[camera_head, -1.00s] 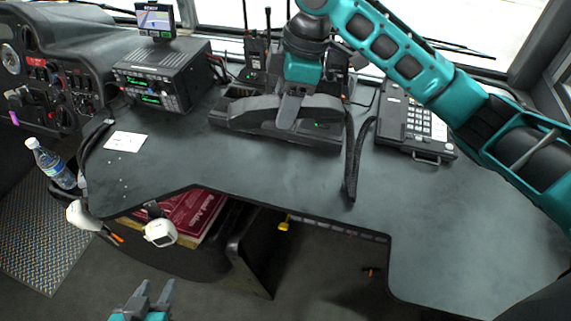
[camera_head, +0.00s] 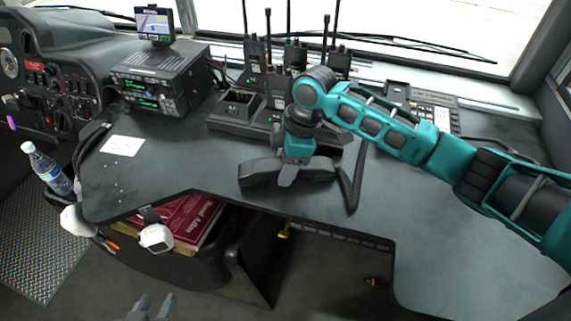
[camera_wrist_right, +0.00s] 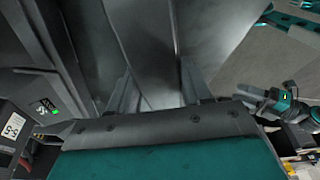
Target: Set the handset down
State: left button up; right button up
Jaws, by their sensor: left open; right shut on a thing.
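The black handset (camera_head: 260,174) is in front of the radio charger dock in the head view, low over the grey desk (camera_head: 220,200). I cannot tell whether it touches the desk. My right gripper (camera_head: 288,176) is shut on its middle from above. A black coiled cord (camera_head: 353,183) hangs at the handset's right end. In the right wrist view, my right gripper's fingers (camera_wrist_right: 157,92) stand either side of a blurred grey surface. My left gripper (camera_head: 152,308) is open and empty at the bottom edge, below the desk.
The charger dock (camera_head: 232,122) holds several upright radios with antennas. A desk phone (camera_head: 432,104) is behind my right arm. A radio unit (camera_head: 160,85) and a white card (camera_head: 121,145) are at left.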

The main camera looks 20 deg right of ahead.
jog(key=o, duration=1.2)
jog(key=shift+c, duration=0.2)
jog(key=p+v, duration=0.1)
jog(key=v, duration=1.1)
jog(key=shift+p, duration=0.4)
